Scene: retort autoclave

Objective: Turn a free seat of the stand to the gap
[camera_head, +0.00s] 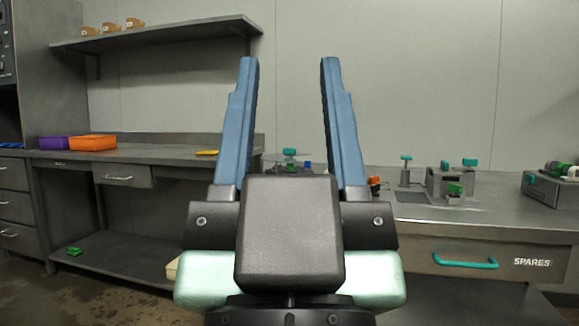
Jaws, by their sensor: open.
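My gripper (289,62) is open and empty. Its two blue fingers point up, wide apart, in the middle of the view. Between the fingers, farther back on the bench, is what looks like the stand (288,160), a low thin round plate with a teal knob (289,152) above it. A small blue piece (307,165) shows at its right. The stand's lower part is hidden behind my gripper, and its sides are partly cut off by the fingers. Its seats and the gap are too small or hidden to tell apart.
The right bench (480,215) holds grey fixtures with teal knobs (470,162), a green-topped block (454,190) and an orange piece (375,182). Its drawer has a teal handle (465,262). On the left bench are purple (54,142) and orange bins (93,143). A shelf (160,38) hangs above.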

